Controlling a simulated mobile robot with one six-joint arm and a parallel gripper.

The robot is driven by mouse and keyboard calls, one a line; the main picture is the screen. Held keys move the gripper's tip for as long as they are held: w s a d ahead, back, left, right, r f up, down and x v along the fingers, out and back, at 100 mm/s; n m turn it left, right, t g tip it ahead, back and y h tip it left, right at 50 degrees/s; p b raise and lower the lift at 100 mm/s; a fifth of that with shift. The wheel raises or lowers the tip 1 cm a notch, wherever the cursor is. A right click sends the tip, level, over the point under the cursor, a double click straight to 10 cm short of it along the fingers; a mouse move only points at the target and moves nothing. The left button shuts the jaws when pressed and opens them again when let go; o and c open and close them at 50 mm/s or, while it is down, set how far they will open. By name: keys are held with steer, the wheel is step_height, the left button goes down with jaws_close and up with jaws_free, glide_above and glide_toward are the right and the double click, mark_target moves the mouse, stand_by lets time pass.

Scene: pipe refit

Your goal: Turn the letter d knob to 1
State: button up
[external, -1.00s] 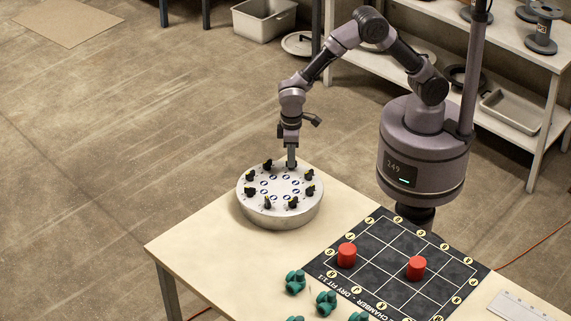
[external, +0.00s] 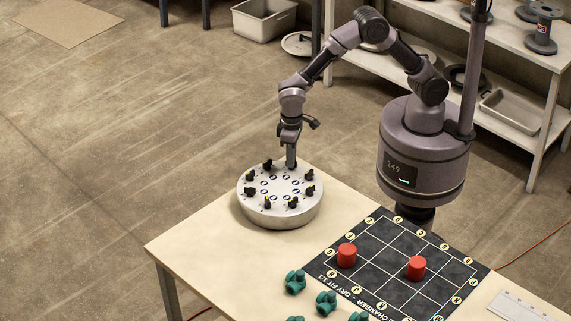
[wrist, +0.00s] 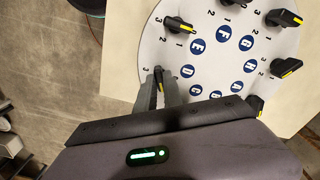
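The round grey-white dial plate (external: 279,217) stands on the table, with black knobs around its top and blue letter discs inside them. The letter D disc (wrist: 188,71) shows in the wrist view. The letter D knob (wrist: 158,76), black with a yellow pointer line, is beside that disc, between my fingers. My gripper (external: 291,165) points down at the plate's far edge and hides this knob in the external view. In the wrist view, my gripper (wrist: 159,84) has a finger close on each side of the knob and looks shut on it. I cannot read its setting clearly.
Neighbouring knobs, such as the E knob (wrist: 178,24), stand close along the rim. On the table are a black grid mat (external: 385,242) with two red cylinders (external: 347,256) and several green fittings (external: 326,302). The table's left part is clear.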

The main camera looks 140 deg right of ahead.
steer(key=o, duration=0.4)
steer(key=shift+r, duration=0.1)
step_height(320, 180, up, 17)
steer(key=p, duration=0.6)
steer(key=shift+r, duration=0.1)
